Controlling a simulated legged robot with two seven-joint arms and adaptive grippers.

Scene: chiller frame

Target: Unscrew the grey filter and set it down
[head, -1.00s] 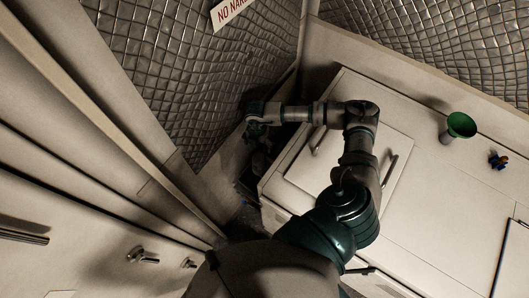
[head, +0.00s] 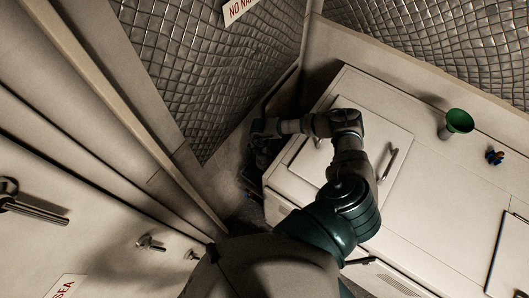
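My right arm reaches up from the bottom middle over the white cabinet and bends to the left. My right gripper (head: 259,150) is at its end, past the cabinet's left edge, over the dark gap beside the mesh wall. It is small and in shadow, so I cannot tell whether its fingers are open or shut. Dark shapes lie just below it in the gap, but I cannot make out a grey filter among them. My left gripper is not in view.
The white cabinet (head: 450,205) has a raised panel with handles (head: 391,165). A white wall with metal handles (head: 150,243) runs along the left. Quilted mesh (head: 215,70) covers the back.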

